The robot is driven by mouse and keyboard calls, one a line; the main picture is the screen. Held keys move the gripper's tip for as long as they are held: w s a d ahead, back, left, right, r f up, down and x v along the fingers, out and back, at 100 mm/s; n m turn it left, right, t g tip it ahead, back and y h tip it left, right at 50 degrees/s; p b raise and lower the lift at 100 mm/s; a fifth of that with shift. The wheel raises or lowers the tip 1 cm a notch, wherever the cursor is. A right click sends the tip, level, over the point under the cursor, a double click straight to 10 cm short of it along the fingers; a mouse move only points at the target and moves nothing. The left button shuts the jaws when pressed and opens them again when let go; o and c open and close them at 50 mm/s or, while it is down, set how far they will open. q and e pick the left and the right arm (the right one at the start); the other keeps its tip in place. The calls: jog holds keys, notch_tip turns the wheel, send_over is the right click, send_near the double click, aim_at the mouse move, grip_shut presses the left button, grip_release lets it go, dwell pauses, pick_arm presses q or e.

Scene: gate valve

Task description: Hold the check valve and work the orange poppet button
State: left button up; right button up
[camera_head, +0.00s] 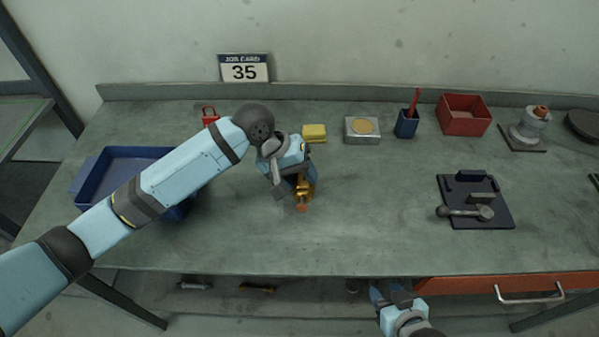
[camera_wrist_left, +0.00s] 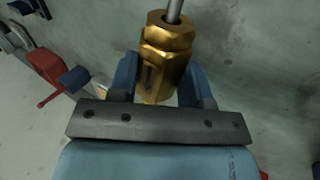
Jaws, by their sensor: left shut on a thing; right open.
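The brass check valve (camera_head: 304,187) is above the middle-left of the bench, in my left gripper (camera_head: 299,178). The left wrist view shows the valve (camera_wrist_left: 166,50) with a hexagonal body, a slot in its side and a grey rod at its far end. The blue fingers of my left gripper (camera_wrist_left: 162,82) are shut on both sides of it. A small orange-brown end (camera_head: 302,208) shows at the valve's lower tip in the head view; I cannot tell if it is the poppet button. My right gripper (camera_head: 392,294) is open and empty, in front of the bench's front edge.
A blue tray (camera_head: 128,152) is at left, partly behind my left arm. A yellow block (camera_head: 314,133), a grey block with a tan disc (camera_head: 362,130), a blue cup (camera_head: 406,124) and a red bin (camera_head: 464,115) line the back. A dark clamp plate (camera_head: 475,217) is at right. The centre-right bench is clear.

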aim_at(299, 187)
pick_arm(q)
jog(key=shift+f, duration=2)
pick_arm(e)
jog(key=shift+f, duration=0.15)
dwell(0.9)
grip_shut()
dwell(1.6)
